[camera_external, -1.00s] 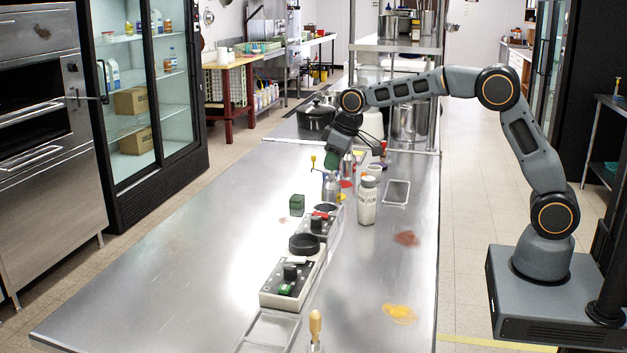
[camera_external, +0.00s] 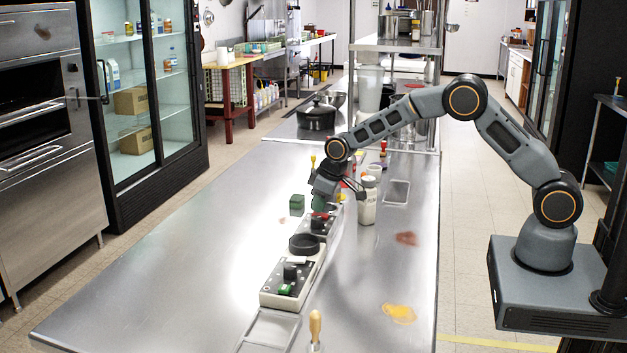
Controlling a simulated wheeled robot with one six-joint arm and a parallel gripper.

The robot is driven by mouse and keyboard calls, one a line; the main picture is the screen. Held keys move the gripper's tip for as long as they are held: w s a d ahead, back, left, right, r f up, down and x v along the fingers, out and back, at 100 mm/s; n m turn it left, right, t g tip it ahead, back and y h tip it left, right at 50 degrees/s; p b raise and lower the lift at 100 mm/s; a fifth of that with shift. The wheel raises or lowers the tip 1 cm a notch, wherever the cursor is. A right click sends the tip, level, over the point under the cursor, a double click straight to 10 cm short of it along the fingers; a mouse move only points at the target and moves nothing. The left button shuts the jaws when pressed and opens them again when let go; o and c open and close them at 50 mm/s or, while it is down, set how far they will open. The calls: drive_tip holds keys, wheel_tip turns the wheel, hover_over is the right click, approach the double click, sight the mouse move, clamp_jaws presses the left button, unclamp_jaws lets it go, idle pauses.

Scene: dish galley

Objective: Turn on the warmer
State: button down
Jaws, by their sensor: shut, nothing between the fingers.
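Two similar grey-white units with black tops stand in line on the steel counter. The nearer unit (camera_external: 272,297) has a black knob, a green part at its front and a black round plate (camera_external: 304,244) at its far end. The farther unit (camera_external: 312,230) has a red part on top, and its far end is hidden behind my gripper. My gripper (camera_external: 318,206) is shut and empty, pointing down just above the farther unit. I cannot tell whether it touches the unit.
A green block (camera_external: 297,204) stands left of my gripper. A white-bodied shaker (camera_external: 367,202) stands close on its right. A black pot (camera_external: 316,117) is farther back, and a wooden-handled tool (camera_external: 315,328) is at the front. The counter's left side (camera_external: 180,270) is clear.

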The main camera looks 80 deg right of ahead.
idle(0.3)
drive_tip(key=shift+b+x, duration=0.75)
drive_tip(key=shift+b, duration=0.5)
drive_tip(key=shift+s+r+p, duration=0.15)
drive_tip(key=shift+r+p, duration=0.15)
drive_tip(key=shift+p, duration=0.1)
drive_tip(key=shift+f, duration=0.1)
drive_tip(key=shift+s+f, duration=0.1)
drive_tip(key=shift+s, duration=0.25)
drive_tip(key=shift+s+b, duration=0.35)
drive_tip(key=shift+s, duration=0.15)
